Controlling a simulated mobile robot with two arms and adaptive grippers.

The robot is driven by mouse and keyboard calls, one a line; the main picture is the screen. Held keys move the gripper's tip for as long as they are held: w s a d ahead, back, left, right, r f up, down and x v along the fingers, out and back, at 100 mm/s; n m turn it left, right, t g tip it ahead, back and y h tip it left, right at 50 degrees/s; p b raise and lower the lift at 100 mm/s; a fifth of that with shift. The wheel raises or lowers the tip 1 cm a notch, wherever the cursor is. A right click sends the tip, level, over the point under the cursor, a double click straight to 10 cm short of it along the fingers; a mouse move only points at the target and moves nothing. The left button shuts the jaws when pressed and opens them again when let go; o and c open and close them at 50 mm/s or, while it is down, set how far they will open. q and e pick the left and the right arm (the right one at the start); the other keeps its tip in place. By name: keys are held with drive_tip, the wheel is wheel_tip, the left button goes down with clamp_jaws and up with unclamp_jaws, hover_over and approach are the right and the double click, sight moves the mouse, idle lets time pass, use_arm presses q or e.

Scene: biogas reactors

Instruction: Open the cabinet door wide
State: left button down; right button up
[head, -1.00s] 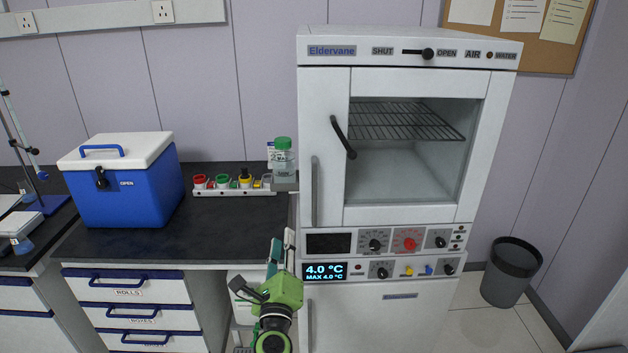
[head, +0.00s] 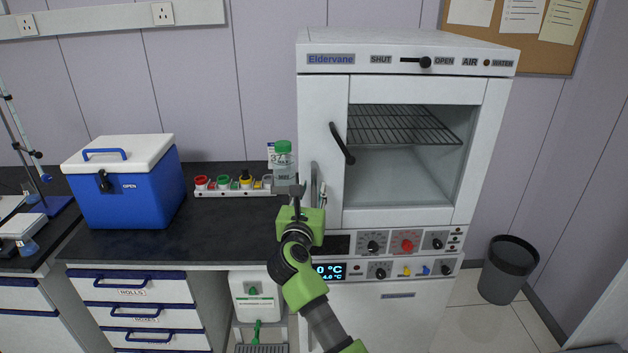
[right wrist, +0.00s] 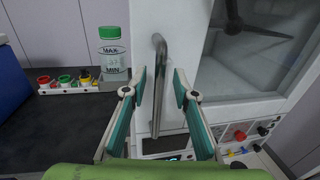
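The white cabinet (head: 408,62) labelled Eldervane stands at centre right in the head view. Its door (head: 412,215) looks closed and has a large window with a wire rack behind it. A black lever (head: 342,143) slants across the window's left side. A grey vertical bar handle (head: 313,180) is on the cabinet's left front; it also shows in the right wrist view (right wrist: 158,60). My right gripper (head: 310,192) is open at the handle's lower part. In the right wrist view the bar appears between its spread fingers, not gripped. My left gripper is out of view.
A green-capped bottle (head: 283,162) and a rack of coloured caps (head: 232,190) stand on the dark bench (head: 150,240), close left of my right gripper. A blue cool box (head: 125,190) is farther left. A grey bin (head: 509,270) stands on the floor right of the cabinet.

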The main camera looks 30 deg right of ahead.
sight(314, 187)
drive_tip(key=shift+x, duration=1.5)
clamp_jaws()
